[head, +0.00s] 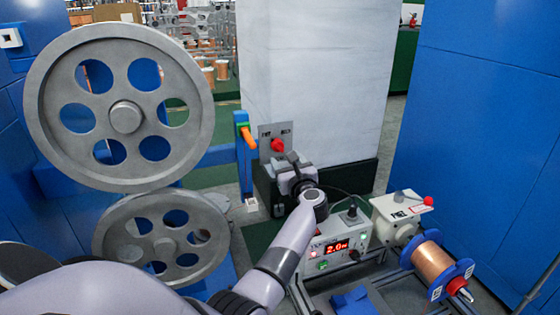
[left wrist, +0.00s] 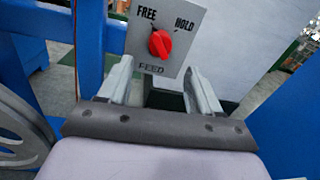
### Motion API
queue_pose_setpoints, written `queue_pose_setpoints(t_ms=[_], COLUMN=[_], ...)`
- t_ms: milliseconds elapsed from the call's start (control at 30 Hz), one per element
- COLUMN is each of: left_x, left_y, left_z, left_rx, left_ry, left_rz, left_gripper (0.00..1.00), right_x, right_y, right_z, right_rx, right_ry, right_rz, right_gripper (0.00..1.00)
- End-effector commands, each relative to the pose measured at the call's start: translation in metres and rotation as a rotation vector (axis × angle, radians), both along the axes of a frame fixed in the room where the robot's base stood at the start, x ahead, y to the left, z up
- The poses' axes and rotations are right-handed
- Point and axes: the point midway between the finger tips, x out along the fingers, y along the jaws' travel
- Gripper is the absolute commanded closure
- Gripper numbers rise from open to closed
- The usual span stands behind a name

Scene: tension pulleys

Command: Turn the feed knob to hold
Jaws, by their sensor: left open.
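The feed knob is a red knob (left wrist: 160,43) on a grey plate (left wrist: 181,56) marked FREE at upper left, HOLD at upper right and FEED below. Its pointer seems to face up and slightly left, toward FREE. In the head view the knob (head: 278,145) sits on the plate (head: 266,132) by the pale column. My left gripper (head: 290,160) is just below and in front of it. In the left wrist view the left gripper (left wrist: 161,82) is open and empty, its two fingers either side of and below the knob, apart from it. My right gripper is not in view.
Two large grey pulleys (head: 125,118) stand at left on a blue frame. An orange handle (head: 248,137) is just left of the plate. A control box (head: 335,247) with a red display and a copper spool (head: 433,264) are at lower right. Blue panels (head: 490,110) flank the right.

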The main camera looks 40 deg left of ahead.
Motion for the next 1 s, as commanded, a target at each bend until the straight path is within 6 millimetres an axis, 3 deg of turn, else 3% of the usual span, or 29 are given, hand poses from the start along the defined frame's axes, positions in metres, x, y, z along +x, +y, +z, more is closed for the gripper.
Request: queue_pose_setpoints(t_ms=[500, 1000], left_x=[0.030, 0.037], left_y=[0.050, 0.061], left_z=[-0.002, 0.000], left_rx=[-0.003, -0.004], left_ry=[-0.004, -0.004], left_rz=[0.003, 0.003], left_gripper=[0.36, 0.36], right_x=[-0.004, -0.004], right_y=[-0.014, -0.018], right_z=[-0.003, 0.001], right_rx=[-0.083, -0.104], right_ry=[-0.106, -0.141], right_rz=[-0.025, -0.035], right_gripper=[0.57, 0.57])
